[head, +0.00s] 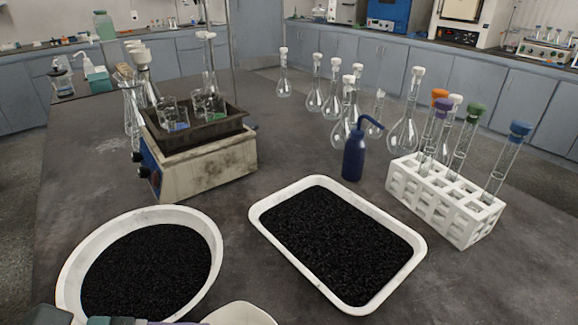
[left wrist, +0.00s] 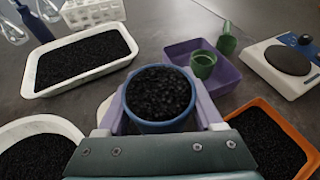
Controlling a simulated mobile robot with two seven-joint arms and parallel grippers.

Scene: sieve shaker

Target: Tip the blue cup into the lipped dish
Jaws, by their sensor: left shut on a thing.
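The blue cup (left wrist: 161,124) is full of black granules and sits upright between the purple fingers of my left gripper (left wrist: 163,100), which is shut on it in the left wrist view. In the head view only a grey-green part of this gripper (head: 110,321) shows at the bottom edge; the cup is not clearly visible there. A pale, rounded dish (head: 238,314) is cut off by the bottom edge of the head view. A sliver of it (left wrist: 104,108) shows left of the cup in the left wrist view; its lip cannot be made out. My right gripper is not in view.
A white round dish (head: 215,240) and a white rectangular tray (head: 262,222) hold black granules. An orange tray (left wrist: 262,105) also holds granules. A purple tray (left wrist: 231,82) holds a green cup (left wrist: 203,65). A scale (left wrist: 285,65), shaker (head: 205,168), blue bottle (head: 353,158) and tube rack (head: 440,195) stand around.

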